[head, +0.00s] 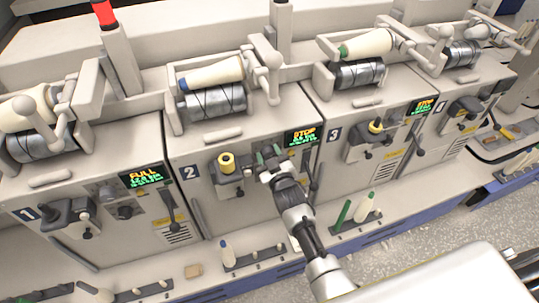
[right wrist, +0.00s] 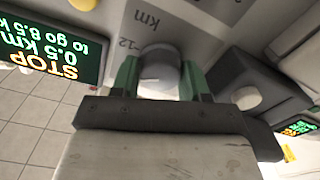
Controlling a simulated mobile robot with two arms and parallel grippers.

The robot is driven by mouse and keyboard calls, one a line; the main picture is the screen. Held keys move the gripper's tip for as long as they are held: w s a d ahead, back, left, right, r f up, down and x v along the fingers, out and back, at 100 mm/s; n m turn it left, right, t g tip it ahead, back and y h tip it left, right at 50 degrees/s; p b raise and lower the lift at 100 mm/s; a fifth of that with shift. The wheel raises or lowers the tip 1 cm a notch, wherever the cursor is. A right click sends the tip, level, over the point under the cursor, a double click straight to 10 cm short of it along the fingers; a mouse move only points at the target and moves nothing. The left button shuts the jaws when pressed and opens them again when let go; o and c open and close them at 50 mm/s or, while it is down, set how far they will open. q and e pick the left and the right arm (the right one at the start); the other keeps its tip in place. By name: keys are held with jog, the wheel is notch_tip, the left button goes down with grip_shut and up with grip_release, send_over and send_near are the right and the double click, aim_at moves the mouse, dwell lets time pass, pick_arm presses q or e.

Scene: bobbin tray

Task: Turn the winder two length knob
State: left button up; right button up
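Winder two (head: 240,125) is the second machine from the left, marked 2, with a display (head: 301,137) that reads STOP in orange; in the right wrist view the display (right wrist: 50,45) also reads 0.5 km. Its length knob (right wrist: 160,72) is a grey round knob on a grey dial plate marked km and 12. My right gripper (head: 268,158) is at the front panel of winder two, left of the display. In the right wrist view its green fingers (right wrist: 160,80) lie along both sides of the knob and appear closed on it. The knob is hidden in the head view. My left gripper is out of view.
Winder one (head: 75,185) shows FULL; winder three (head: 365,115) stands to the right.

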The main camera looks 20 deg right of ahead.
jog(key=o, duration=0.4)
jog(key=shift+c, duration=0.2)
jog(key=s, duration=1.1)
jog(key=shift+d+b, duration=0.2)
jog(key=shift+b, duration=0.2)
jog(key=shift+w, duration=0.1)
